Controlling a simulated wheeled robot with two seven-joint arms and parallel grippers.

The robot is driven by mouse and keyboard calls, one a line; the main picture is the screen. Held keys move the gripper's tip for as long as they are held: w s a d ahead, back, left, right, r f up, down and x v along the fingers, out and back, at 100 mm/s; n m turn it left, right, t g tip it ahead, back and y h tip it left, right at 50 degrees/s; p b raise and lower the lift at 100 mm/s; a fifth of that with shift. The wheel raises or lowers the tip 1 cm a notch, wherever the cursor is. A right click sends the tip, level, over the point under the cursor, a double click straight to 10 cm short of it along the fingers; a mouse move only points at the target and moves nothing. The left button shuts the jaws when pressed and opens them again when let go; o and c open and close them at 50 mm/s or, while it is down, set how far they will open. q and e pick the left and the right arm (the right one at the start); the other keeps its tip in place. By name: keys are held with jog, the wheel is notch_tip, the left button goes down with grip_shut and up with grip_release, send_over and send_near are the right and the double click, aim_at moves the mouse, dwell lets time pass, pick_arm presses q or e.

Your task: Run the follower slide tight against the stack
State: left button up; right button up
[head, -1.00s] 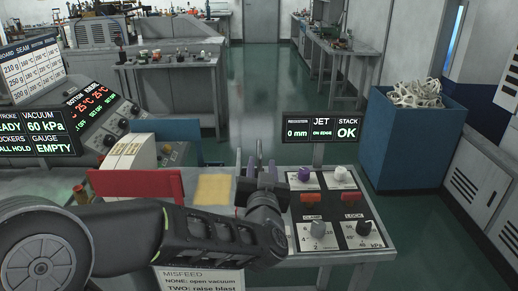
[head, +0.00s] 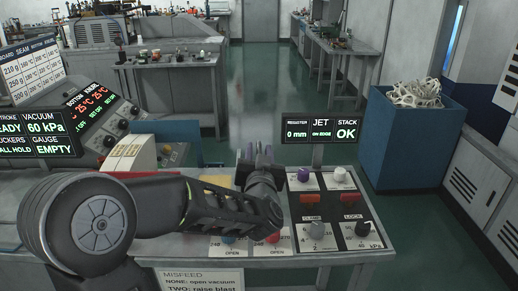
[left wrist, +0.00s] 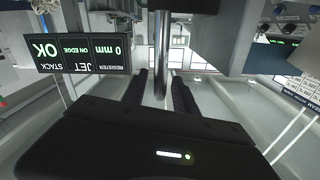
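My left gripper (head: 258,160) is over the back of the bench, just left of the black control panel (head: 330,212). In the left wrist view its two dark fingers (left wrist: 160,92) stand apart, with a bright metal rod (left wrist: 161,50) showing between them; I cannot tell whether they touch it. I cannot make out the follower slide for certain. Only a sliver of a yellow pad (head: 217,180) shows behind my left arm; whether it is the stack is unclear. The small display (head: 319,130) reads 0 mm, JET ON EDGE, STACK OK; it also shows in the left wrist view (left wrist: 75,52). My right gripper is out of view.
A white block (head: 130,156) and readouts (head: 38,132) stand at left. Blue and red knobs (head: 273,237) lie below my arm. A blue bin (head: 413,140) stands beyond the panel at right. Open floor lies behind the bench.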

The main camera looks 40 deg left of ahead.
pick_arm(q)
jog(key=shift+w+a, duration=0.25)
jog(key=shift+w, duration=0.05)
jog(key=shift+c, duration=0.4)
grip_shut()
dwell(0.9)
